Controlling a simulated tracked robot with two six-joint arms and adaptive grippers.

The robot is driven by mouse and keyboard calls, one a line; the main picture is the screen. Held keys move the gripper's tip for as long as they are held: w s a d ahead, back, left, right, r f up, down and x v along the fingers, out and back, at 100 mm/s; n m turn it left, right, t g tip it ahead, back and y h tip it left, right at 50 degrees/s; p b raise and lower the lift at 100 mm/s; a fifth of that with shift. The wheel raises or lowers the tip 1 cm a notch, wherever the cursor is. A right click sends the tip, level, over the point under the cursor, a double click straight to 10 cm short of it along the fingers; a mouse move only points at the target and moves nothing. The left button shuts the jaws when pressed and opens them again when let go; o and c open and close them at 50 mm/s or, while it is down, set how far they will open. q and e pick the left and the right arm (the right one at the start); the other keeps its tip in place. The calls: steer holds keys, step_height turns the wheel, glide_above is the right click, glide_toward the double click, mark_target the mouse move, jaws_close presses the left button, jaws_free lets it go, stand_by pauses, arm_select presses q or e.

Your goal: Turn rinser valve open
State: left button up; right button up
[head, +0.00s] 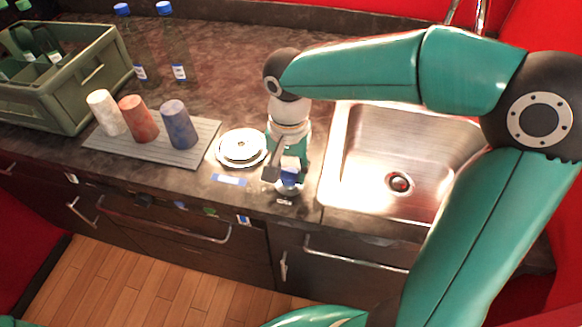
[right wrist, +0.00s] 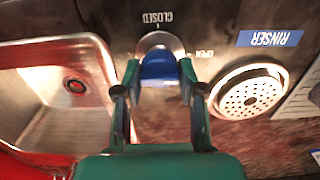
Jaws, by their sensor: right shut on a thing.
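The rinser valve is a blue handle (right wrist: 159,66) on a round silver base, set in the dark counter. In the right wrist view a CLOSED label (right wrist: 157,17) lies just beyond it and an OPEN label (right wrist: 196,53) to its right. My right gripper (right wrist: 156,84) is shut on the blue handle, one finger on each side. In the head view the blue handle (head: 289,179) shows partly under my right gripper (head: 286,168), near the counter's front edge. The handle's exact angle is hard to tell. The round rinser plate (head: 242,147) is beside it. My left gripper is out of view.
A steel sink (head: 382,152) lies right of the valve. A grey mat (head: 103,145) with white, red and blue cups is to the left. A green crate (head: 90,85) and blue-capped bottles (head: 172,45) stand farther back. A blue RINSER label (right wrist: 270,38) marks the counter.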

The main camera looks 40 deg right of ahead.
mark_target(288, 170)
steer(key=shift+w+r, duration=0.1)
steer(key=shift+w, duration=0.05)
steer(key=o, duration=1.1)
steer(key=shift+o, duration=0.2)
step_height(288, 170, up, 12)
